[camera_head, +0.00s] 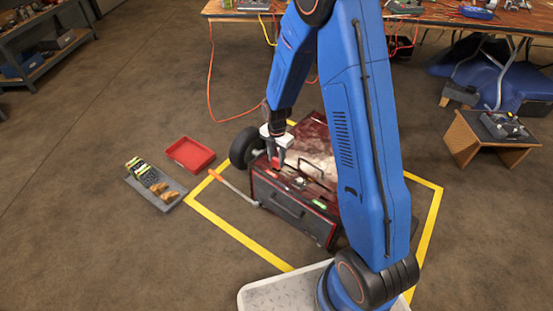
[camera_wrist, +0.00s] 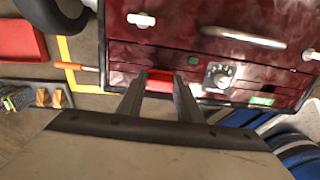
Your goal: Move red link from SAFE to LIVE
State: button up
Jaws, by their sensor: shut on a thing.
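My gripper (camera_wrist: 160,92) is shut on a small red link (camera_wrist: 160,76), which sits between its fingertips. In the head view my gripper (camera_head: 279,158) points down at the upper left of a dark red charger box (camera_head: 312,135). I cannot tell whether the link is seated in the box or held just clear of it. A black knob on a silver plate (camera_wrist: 218,76) is right of the link on the box. A small lit green label (camera_wrist: 262,101) is farther right, and its text is too small to read. No SAFE or LIVE marking is legible.
A red tray (camera_head: 189,154) and a grey tray (camera_head: 152,188) with small parts lie left on the floor. A lever with an orange handle (camera_head: 214,174) sticks out left of the box. Yellow tape (camera_head: 240,239) surrounds the box. A workbench (camera_head: 470,22) stands behind.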

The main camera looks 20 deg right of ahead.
jog(key=shift+f, duration=1.35)
dwell(0.6)
jog(key=o, duration=1.1)
jog(key=shift+r, duration=8.65)
